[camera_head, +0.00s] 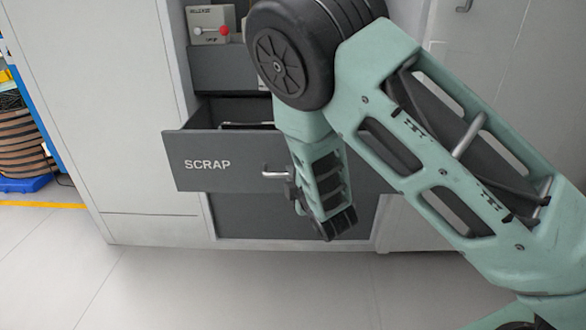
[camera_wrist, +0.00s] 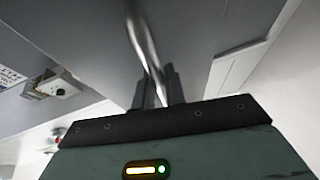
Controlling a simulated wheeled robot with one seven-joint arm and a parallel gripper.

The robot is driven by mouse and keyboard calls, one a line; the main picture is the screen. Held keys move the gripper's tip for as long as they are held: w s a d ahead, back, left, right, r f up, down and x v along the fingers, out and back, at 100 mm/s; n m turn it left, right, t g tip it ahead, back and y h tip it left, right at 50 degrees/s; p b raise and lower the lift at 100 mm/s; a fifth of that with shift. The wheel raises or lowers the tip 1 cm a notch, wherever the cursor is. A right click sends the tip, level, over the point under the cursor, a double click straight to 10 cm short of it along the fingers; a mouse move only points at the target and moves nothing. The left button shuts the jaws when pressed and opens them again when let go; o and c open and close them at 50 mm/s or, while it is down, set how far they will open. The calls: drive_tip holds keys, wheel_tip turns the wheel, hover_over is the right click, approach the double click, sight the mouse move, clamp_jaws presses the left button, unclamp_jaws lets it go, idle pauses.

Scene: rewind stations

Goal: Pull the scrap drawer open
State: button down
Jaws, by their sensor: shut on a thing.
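The dark grey scrap drawer (camera_head: 200,150), marked SCRAP in white, stands partly out of the cabinet in the head view. Its inside shows at the top, with something dark lying in it. The drawer's silver bar handle (camera_head: 274,174) is on its front; the handle also runs up through the wrist view (camera_wrist: 139,32). My gripper (camera_head: 292,187) is at the handle, and in the wrist view its two dark fingers (camera_wrist: 161,86) are shut on the bar. My arm hides the right part of the drawer front.
A small release box (camera_head: 209,26) with a red knob and a lever sits above the drawer. White cabinet panels (camera_head: 100,110) flank the drawer. The pale tiled floor (camera_head: 200,290) in front is clear. A large coil (camera_head: 25,150) stands at the far left beside a yellow floor line.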

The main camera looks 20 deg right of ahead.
drive_tip(key=shift+s+a, duration=0.25)
drive_tip(key=shift+s, duration=0.5)
drive_tip(key=c, duration=1.5)
unclamp_jaws()
drive_tip(key=shift+o, duration=0.2)
drive_tip(key=s+d+r+p, duration=0.1)
drive_tip(key=s+r+p, duration=0.2)
drive_tip(key=s+p, duration=1)
drive_tip(key=shift+s+d, duration=0.2)
drive_tip(key=shift+s, duration=1.85)
